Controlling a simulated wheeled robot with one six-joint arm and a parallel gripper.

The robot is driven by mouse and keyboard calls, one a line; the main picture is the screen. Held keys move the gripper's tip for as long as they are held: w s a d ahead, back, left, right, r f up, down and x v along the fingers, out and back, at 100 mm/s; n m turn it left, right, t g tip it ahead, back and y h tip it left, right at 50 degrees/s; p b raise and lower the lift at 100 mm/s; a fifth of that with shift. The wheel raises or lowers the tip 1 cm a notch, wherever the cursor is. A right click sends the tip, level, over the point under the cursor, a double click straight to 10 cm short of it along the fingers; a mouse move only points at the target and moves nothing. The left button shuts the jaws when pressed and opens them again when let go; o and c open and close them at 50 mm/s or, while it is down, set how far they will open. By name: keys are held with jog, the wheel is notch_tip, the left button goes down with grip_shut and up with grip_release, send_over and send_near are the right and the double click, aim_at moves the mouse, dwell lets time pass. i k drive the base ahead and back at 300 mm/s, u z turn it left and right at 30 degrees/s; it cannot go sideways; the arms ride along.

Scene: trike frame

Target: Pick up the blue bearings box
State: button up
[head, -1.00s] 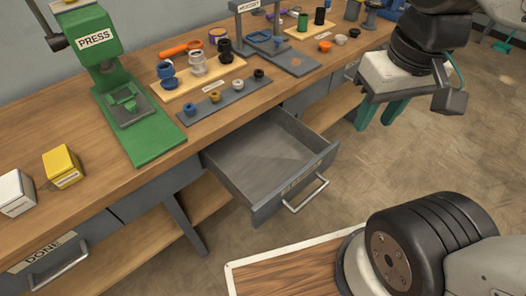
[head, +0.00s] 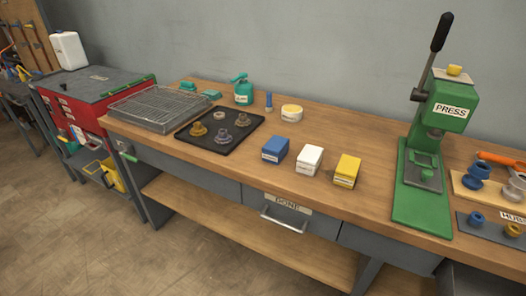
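The blue box (head: 275,149) stands on the wooden workbench (head: 325,199), near its front edge, with a pale label on its front. A white box (head: 309,160) and a yellow box (head: 346,171) stand in a row to its right, with small gaps between them. I cannot read the labels. My gripper is not in view now.
A black tray (head: 225,145) with several hubs and a wire rack (head: 158,107) lie left of the blue box. A green press (head: 418,170) stands at the right. A drawer marked DONE (head: 288,212) is shut below the boxes. A red cabinet (head: 92,104) stands at far left.

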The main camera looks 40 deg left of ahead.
aim_at(275, 150)
jog(key=u, duration=3.25)
jog(key=i, duration=2.5)
jog(key=z, duration=4.3)
